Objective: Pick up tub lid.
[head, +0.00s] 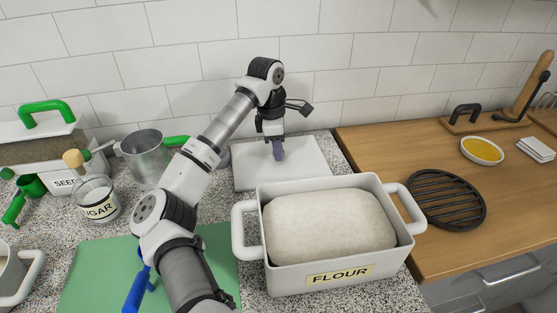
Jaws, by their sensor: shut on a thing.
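The fingers hide the top of the handle. I cannot tell whether the lid rests on the counter or is slightly above it. The FLOUR tub is open, filled with a pale mass, and has a white loop handle on each side.
A green mat (100,275) lies under my arm, with a blue handle (137,291) on it. A metal cup (142,160), SUGAR jar (97,197) and SEEDS tub (45,153) stand left. Right, a wooden worktop holds a black trivet (447,199) and yellow-filled bowl (482,151).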

